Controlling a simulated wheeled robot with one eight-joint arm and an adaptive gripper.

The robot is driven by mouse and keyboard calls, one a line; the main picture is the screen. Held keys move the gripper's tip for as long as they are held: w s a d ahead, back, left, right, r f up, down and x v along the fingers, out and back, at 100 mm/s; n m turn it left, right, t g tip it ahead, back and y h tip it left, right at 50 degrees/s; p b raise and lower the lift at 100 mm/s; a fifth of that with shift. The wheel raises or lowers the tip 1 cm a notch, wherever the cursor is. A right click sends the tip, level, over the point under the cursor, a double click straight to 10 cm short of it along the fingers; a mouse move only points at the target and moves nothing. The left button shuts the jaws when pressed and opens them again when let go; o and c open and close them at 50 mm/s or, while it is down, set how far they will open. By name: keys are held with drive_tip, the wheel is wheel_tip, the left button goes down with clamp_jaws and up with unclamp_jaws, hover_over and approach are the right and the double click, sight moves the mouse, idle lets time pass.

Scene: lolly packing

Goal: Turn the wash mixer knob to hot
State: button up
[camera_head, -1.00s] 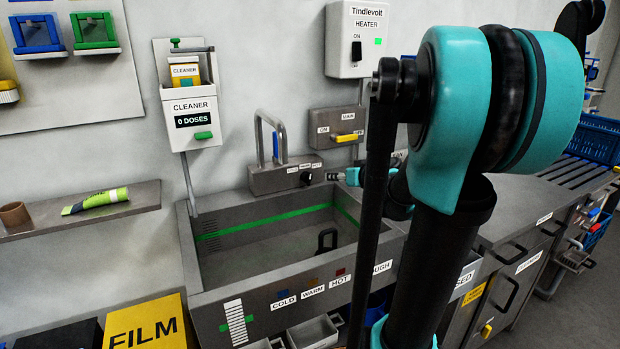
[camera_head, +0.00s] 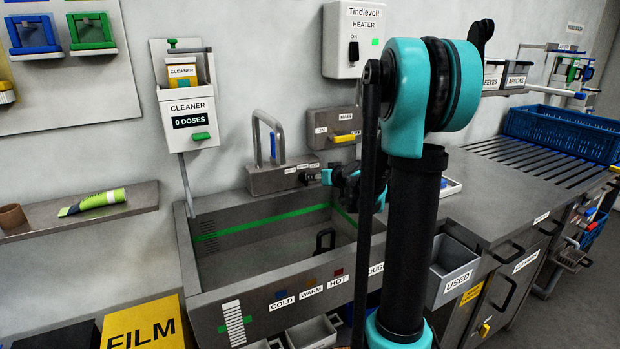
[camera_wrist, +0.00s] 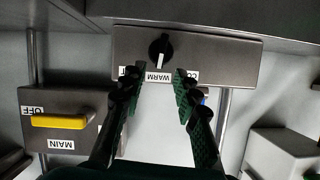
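The wash mixer is a grey box (camera_head: 272,180) on the wall behind the sink, with a tap pipe above it. Its black knob (camera_head: 305,178) is small in the head view. In the wrist view, which is upside down, the knob (camera_wrist: 160,48) has a white pointer aimed at the WARM label (camera_wrist: 158,77). The COLD and HOT labels are partly covered by the fingers. My gripper (camera_wrist: 158,80) is open and empty, its fingertips on either side of the WARM label and the knob just past them. In the head view my gripper (camera_head: 326,177) is right of the knob.
The main valve box (camera_head: 331,121) with a yellow lever is up and right of the mixer. The heater (camera_head: 352,42) hangs above, switch marked ON and a green light showing. The sink (camera_head: 215,278) lies below. A cleaner dispenser (camera_head: 190,107) is at the left.

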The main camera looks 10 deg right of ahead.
drive_tip(key=shift+x, duration=2.55)
clamp_jaws()
